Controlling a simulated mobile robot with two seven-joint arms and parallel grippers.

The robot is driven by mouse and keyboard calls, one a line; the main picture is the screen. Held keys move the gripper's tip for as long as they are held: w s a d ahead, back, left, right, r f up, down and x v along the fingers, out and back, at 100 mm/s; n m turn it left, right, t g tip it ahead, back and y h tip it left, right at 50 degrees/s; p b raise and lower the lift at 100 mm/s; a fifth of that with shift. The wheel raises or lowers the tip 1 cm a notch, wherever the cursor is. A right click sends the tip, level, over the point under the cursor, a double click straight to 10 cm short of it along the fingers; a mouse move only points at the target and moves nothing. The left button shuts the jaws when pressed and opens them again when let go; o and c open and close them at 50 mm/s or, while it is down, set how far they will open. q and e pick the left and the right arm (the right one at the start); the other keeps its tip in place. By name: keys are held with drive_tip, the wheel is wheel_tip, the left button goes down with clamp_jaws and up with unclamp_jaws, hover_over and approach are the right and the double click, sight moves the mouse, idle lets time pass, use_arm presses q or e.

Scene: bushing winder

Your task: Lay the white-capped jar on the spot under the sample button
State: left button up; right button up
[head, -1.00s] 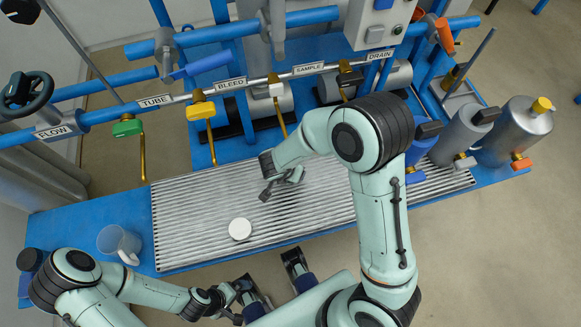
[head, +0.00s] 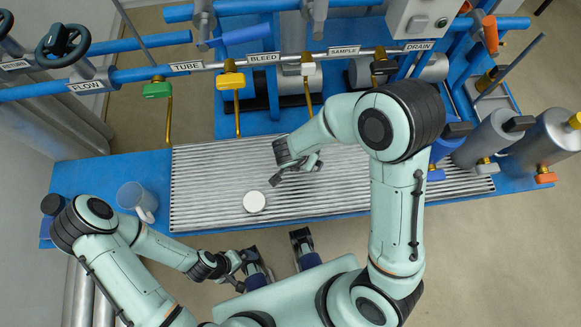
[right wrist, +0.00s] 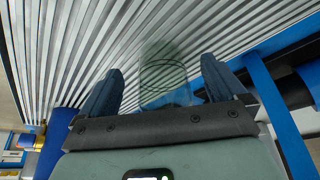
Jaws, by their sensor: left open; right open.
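The jar's round white cap (head: 254,202) shows from above on the ribbed grey tray (head: 210,200). The SAMPLE label (head: 344,50) is on the pipe behind the tray, with a white handle (head: 307,66) below and left of it. I see no clear mark for the spot. My right gripper (head: 294,175) is open over the tray, beyond and right of the cap. In the right wrist view, a faint clear glass shape (right wrist: 165,75) shows between the open fingers; I cannot tell whether it is the jar. My left gripper (head: 238,270) is open and empty at the near edge.
A clear mug (head: 132,198) stands on the blue bench left of the tray. Grey cylinders (head: 480,135) stand at the right. The left part of the tray is clear.

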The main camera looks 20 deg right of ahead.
drive_tip(key=s+a, duration=0.4)
drive_tip(key=a, duration=0.1)
drive_tip(key=s+a, duration=0.1)
drive_tip(key=a, duration=0.1)
drive_tip(key=shift+s+a, duration=0.15)
drive_tip(key=shift+s, duration=0.25)
